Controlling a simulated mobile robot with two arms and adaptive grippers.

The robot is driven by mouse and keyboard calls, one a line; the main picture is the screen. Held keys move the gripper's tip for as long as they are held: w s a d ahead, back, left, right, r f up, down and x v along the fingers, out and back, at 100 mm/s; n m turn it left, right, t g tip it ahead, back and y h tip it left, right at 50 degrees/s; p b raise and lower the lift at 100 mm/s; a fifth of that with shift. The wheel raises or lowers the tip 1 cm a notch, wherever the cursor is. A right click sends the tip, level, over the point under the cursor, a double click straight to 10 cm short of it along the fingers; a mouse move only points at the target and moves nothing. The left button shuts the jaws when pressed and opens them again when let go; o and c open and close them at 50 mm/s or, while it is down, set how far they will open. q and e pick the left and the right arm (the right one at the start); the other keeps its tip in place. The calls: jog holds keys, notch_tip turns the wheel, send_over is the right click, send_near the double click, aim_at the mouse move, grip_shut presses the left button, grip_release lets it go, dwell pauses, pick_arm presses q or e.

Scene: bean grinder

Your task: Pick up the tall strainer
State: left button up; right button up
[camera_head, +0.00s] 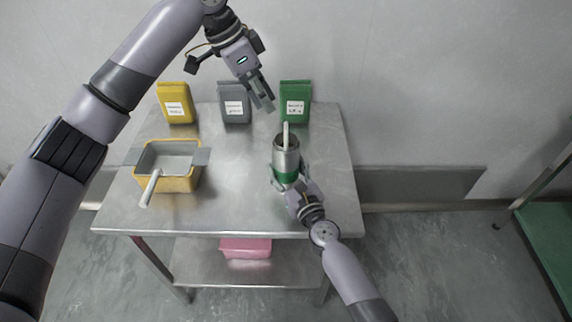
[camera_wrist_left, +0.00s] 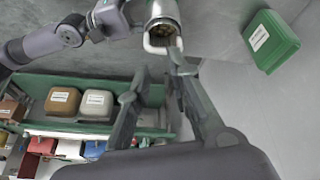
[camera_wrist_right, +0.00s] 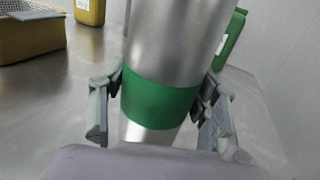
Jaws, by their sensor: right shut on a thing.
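A tall metal cylinder (camera_head: 287,158) with a green band stands upright on the right part of the table. A pale handle (camera_head: 285,134) rises from its top, and the left wrist view shows this handle (camera_wrist_left: 149,46) at the rim with a dark interior. I take this as the tall strainer sitting in the cylinder; its body is mostly hidden. My right gripper (camera_head: 297,190) is shut on the cylinder around the green band (camera_wrist_right: 160,104). My left gripper (camera_head: 264,104) is open and empty, above and behind the cylinder, its fingers apart in the left wrist view.
A yellow rectangular container (camera_head: 178,184) with a metal insert and a pale handle (camera_head: 150,188) stands at the table's left. Yellow (camera_head: 174,97), grey (camera_head: 235,98) and green (camera_head: 296,95) bags line the back edge. The table middle (camera_head: 230,180) is clear.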

aim_at(286, 126)
pick_arm(q)
jog(key=shift+w+d+f+n+t+y, duration=0.35)
jog(key=shift+d+f+n+t, duration=0.35)
jog(key=shift+f+n, duration=1.25)
jog(key=shift+w+d+f+n+t+y, duration=0.4)
jog(key=shift+d+f+n, duration=0.65)
jog(key=shift+n, duration=1.6)
jog(key=shift+w+d+f+n+t+y, duration=0.15)
jog(key=shift+d+f+n+t+y, duration=0.4)
jog(key=shift+f+n, duration=1.5)
jog(key=shift+r+n+t, duration=0.25)
jog(key=shift+c, duration=0.6)
grip_shut()
jog(key=shift+r, duration=0.1)
